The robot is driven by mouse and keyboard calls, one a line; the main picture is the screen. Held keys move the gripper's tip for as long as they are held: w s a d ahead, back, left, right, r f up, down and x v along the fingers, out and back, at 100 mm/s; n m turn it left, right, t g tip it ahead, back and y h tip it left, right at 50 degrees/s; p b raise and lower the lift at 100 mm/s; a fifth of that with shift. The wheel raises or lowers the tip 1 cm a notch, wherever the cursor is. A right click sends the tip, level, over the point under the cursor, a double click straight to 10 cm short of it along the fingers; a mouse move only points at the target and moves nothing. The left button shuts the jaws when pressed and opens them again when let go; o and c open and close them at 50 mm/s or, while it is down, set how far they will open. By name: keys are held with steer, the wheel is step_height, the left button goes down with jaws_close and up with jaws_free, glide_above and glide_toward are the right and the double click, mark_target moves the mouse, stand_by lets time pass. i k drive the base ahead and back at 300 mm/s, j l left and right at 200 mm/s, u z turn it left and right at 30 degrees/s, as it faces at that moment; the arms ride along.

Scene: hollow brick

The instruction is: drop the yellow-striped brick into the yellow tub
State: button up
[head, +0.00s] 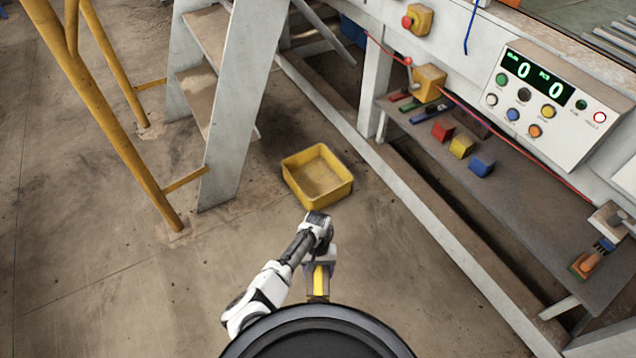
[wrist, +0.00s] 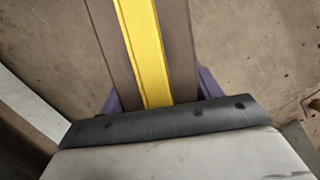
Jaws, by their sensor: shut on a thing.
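The yellow tub (head: 341,189) stands on the floor ahead of my arm in the head view. It looks empty. My gripper (head: 319,268) is in front of the tub, on the near side, and apart from it. The gripper is shut on the yellow-striped brick (head: 320,283), a grey-brown block with a yellow band. In the wrist view the brick (wrist: 146,45) runs up out of the frame, with purple finger parts (wrist: 208,84) at its sides. The brick's lower end is hidden behind the gripper body, and the tub does not show there.
White steps (head: 232,110) and a yellow rail (head: 110,115) stand left of the tub. A white workbench frame (head: 400,190) runs along the right. Its lower shelf holds red, yellow and blue blocks (head: 460,146). Bare floor lies between my gripper and the tub.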

mark_target(320, 182)
steer(key=i+j+z, duration=0.3)
steer(key=i+j, duration=0.25)
steer(key=i, duration=0.3)
steer(key=i+j+z, duration=0.3)
steer(key=i+j, duration=0.45)
steer(key=i+j+z, duration=0.25)
steer(key=i+j, duration=0.5)
steer(key=j, duration=0.2)
